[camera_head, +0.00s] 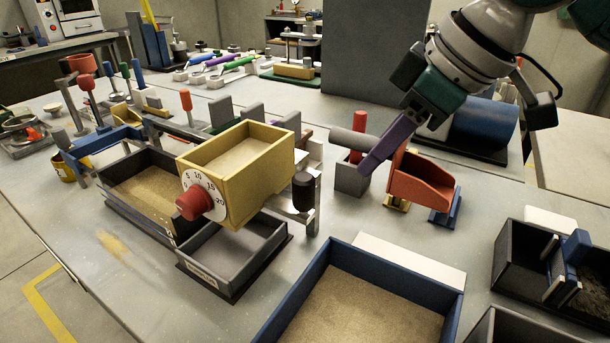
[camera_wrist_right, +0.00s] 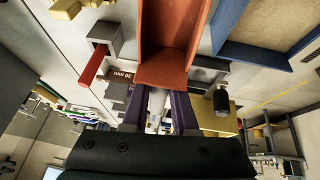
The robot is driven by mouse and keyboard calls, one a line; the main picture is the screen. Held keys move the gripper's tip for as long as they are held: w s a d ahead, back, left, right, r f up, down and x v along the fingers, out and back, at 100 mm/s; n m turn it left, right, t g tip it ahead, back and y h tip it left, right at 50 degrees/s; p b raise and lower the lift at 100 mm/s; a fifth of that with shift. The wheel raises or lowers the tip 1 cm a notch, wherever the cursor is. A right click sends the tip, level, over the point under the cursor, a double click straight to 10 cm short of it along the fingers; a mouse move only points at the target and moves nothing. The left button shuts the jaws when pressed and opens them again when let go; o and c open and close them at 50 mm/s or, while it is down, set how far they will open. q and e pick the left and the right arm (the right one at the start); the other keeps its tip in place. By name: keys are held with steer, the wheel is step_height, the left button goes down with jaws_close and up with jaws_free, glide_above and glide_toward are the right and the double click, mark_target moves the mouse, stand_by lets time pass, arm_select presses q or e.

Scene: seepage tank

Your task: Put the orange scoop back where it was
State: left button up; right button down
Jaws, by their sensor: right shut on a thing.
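The orange scoop (camera_head: 423,187) is at the right of centre in the head view, its open trough facing up. It hangs at or just above a small yellow rest (camera_head: 398,203) and a blue rest (camera_head: 445,210); I cannot tell whether it touches them. My left gripper is not in view.
A grey holder (camera_head: 350,180) with a red-handled tool (camera_head: 358,120) stands just left of the scoop. A blue-rimmed sand tray (camera_head: 290,296) lies in front. The yellow hopper (camera_head: 255,175) with a dial is left. A blue cylinder (camera_head: 484,122) lies behind, and dark bins (camera_head: 520,265) stand at right.

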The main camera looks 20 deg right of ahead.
mark_target(423, 186)
step_height(423, 186, down, 9)
steer(key=shift+r+b, duration=0.2)
steer(key=shift+b, duration=0.4)
steer(key=shift+f+b, duration=0.5)
steer(key=shift+f, duration=1.6)
steer(key=shift+f, duration=0.1)
steer(key=c, duration=0.7)
jaws_free()
steer(key=shift+r, duration=0.45)
steer(key=p+v, duration=0.3)
steer(key=v, duration=0.8)
steer(key=shift+s+d+r, duration=0.1)
steer(key=shift+s, duration=0.1)
